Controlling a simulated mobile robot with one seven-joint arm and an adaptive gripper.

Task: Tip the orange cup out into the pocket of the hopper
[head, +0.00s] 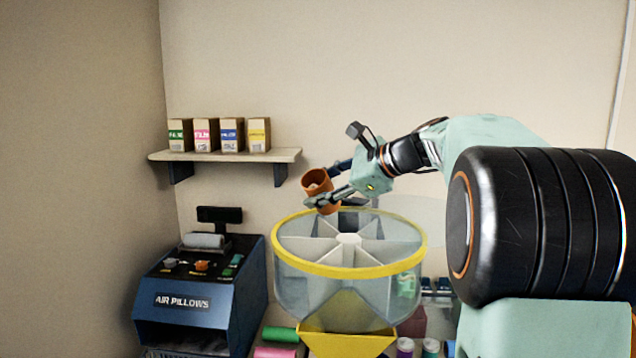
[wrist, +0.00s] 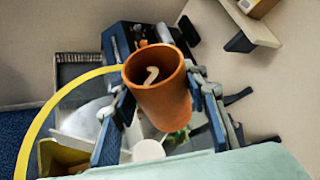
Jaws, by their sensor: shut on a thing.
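The orange cup (head: 317,183) is held by my gripper (head: 338,190) above the back left of the hopper's rim. It tilts slightly, with its mouth up. In the wrist view the cup (wrist: 163,97) sits between both fingers, and a pale curved piece (wrist: 151,75) shows inside it. The hopper (head: 352,271) is a clear round bin with a yellow rim and white dividers that split it into several wedge pockets around a white hub (head: 348,239). In the wrist view something green lies in a pocket below the cup. The far pockets are partly hidden by the cup and gripper.
A blue air pillow machine (head: 199,293) stands left of the hopper. A wall shelf (head: 225,155) with several small cartons is behind it at the upper left. Green and pink rolls lie below the hopper's left side. The space above the hopper's front is clear.

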